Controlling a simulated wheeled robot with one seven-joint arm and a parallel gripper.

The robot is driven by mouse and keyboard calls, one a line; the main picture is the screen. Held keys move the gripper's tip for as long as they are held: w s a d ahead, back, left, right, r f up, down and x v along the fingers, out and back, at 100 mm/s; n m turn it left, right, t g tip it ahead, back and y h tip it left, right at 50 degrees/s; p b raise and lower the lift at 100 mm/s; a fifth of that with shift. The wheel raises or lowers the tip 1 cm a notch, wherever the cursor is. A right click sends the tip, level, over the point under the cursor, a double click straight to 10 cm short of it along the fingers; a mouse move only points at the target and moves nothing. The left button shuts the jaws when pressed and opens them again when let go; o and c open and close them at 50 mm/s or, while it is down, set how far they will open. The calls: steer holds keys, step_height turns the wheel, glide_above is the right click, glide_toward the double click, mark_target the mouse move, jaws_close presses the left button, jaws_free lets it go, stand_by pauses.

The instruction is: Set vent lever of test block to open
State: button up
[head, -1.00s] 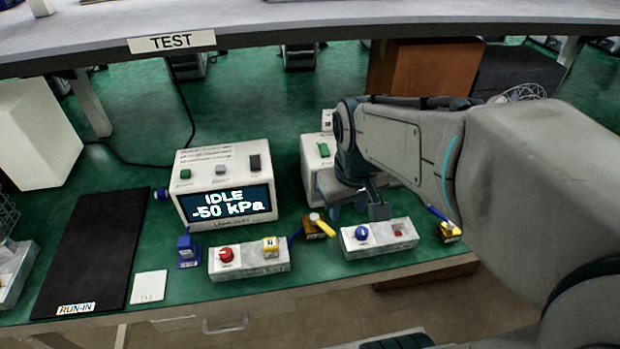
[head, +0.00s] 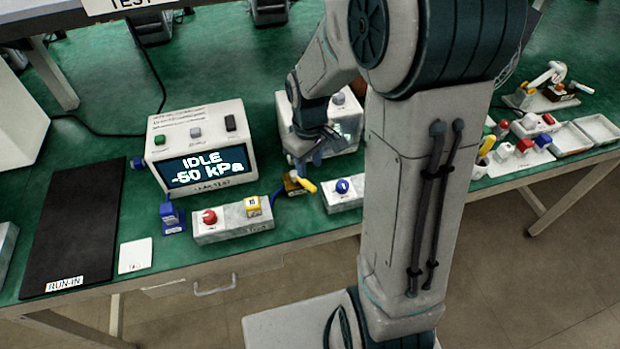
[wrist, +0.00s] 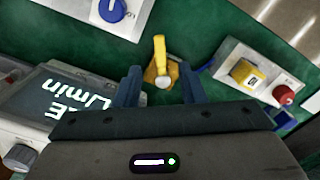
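A yellow lever (head: 306,185) sits on a small brass-yellow valve block (head: 292,184) on the green bench, between two pale blocks. In the wrist view the lever (wrist: 160,48) points away from my gripper, with a pale round pivot at its near end. My gripper (head: 314,158) is just behind and above this valve. In the wrist view my gripper (wrist: 161,73) is open, with one finger on each side of the valve block (wrist: 157,76); I cannot tell whether either touches it. The left pale block (head: 232,222) carries a red knob and a yellow cube.
The right pale block (head: 340,196) with a blue knob is partly hidden by my arm. A display box (head: 203,142) reads IDLE -50 kPa. Another instrument (head: 350,135) stands behind my gripper. A blue fitting (head: 173,218) and black mat (head: 85,225) lie left.

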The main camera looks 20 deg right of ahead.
mark_target(310, 184)
step_height(310, 184, down, 7)
steer(key=shift+r, duration=0.2)
jaws_close()
